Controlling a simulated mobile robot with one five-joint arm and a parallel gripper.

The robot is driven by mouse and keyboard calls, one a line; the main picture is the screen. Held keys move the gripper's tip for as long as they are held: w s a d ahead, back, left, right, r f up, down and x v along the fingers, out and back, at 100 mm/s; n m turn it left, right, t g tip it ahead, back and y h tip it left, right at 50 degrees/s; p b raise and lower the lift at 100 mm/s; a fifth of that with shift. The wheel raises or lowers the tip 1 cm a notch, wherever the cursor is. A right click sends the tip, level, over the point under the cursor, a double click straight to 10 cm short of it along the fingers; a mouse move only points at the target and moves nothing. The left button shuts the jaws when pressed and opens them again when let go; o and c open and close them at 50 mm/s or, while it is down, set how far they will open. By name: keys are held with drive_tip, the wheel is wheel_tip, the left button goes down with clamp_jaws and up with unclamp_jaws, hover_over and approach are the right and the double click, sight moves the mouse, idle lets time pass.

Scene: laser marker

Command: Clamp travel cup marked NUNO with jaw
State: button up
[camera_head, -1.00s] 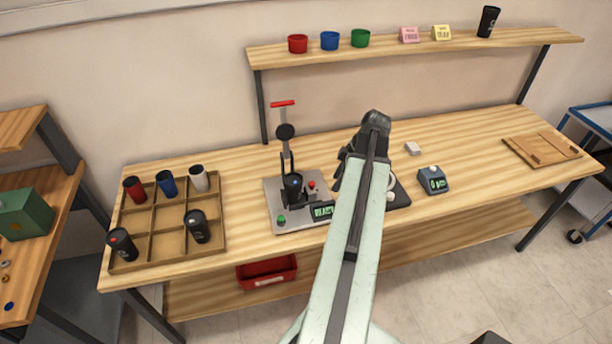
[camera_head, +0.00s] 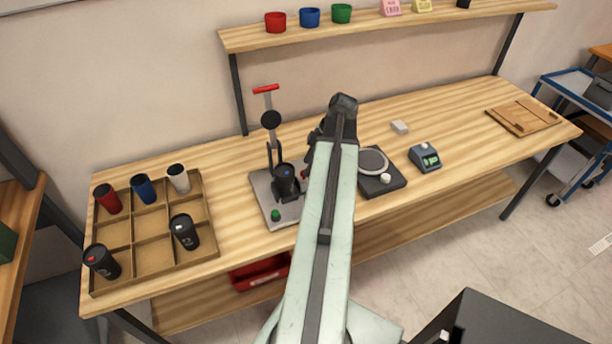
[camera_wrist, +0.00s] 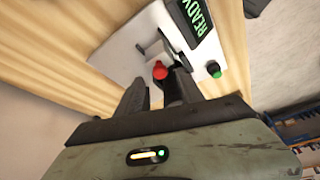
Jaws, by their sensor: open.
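A red knob (camera_wrist: 160,70) shows between and just beyond the fingertips; contact cannot be told. The lit READY display (camera_wrist: 197,15) and a green button (camera_wrist: 214,69) are on the station beyond. In the head view my arm hides most of the gripper and the display.
A wooden compartment tray (camera_head: 122,283) at left holds red, blue, white and two black cups. A shelf (camera_head: 400,21) runs above.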

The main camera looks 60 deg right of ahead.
sight(302, 181)
drive_tip(key=b+x, duration=0.1)
drive_tip(key=x, duration=0.2)
drive_tip(key=shift+s, duration=0.1)
drive_tip(key=shift+r, duration=0.1)
clamp_jaws()
idle(1.2)
